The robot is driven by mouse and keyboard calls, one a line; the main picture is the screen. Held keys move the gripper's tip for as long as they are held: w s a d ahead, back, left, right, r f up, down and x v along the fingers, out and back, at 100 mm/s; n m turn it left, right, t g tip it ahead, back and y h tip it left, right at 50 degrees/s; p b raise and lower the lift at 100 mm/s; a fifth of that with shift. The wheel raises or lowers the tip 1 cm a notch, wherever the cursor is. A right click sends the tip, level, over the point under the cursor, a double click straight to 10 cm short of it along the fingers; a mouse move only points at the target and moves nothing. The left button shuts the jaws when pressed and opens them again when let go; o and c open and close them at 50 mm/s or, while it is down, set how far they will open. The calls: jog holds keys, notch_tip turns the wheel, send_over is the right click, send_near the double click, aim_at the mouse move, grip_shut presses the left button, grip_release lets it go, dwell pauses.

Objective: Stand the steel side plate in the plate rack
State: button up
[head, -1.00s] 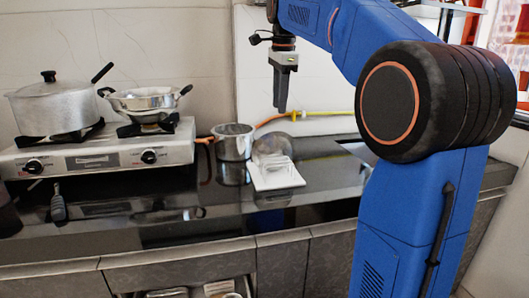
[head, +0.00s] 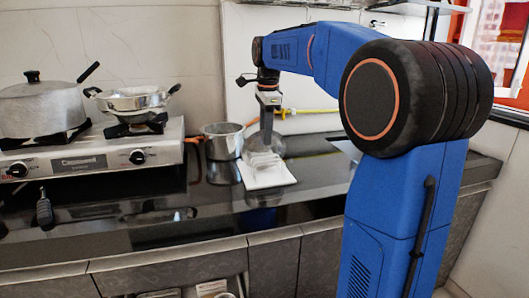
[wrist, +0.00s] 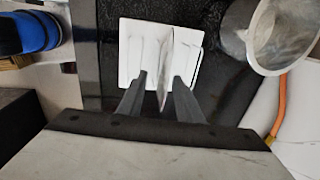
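The steel side plate (head: 259,141) stands on edge in the white plate rack (head: 281,177) on the dark counter. In the wrist view the plate (wrist: 167,55) shows nearly edge-on, rising among the ribs of the rack (wrist: 130,70). My gripper (head: 267,143) points down at the plate. In the wrist view its two fingers (wrist: 160,76) are apart, one on each side of the plate, with a gap visible on both sides. The plate's lower edge in the slot is hard to see.
A steel pot (head: 222,141) stands close to the rack's left. The stove (head: 90,155) further left holds a lidded pot (head: 40,108) and a two-handled pan (head: 135,100). A yellow-orange hose (head: 312,112) runs along the wall behind. The counter right of the rack is mostly clear.

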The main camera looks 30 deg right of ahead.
aim_at(265, 151)
jog(key=shift+w+d+f, duration=0.1)
jog(key=shift+w+f, duration=0.1)
jog(key=shift+f, duration=0.65)
jog(key=shift+w+f, duration=0.15)
jog(key=shift+f, duration=0.75)
jog(key=shift+w+d+f, duration=0.1)
jog(key=shift+w+f, duration=0.1)
jog(key=shift+f, duration=0.65)
grip_shut()
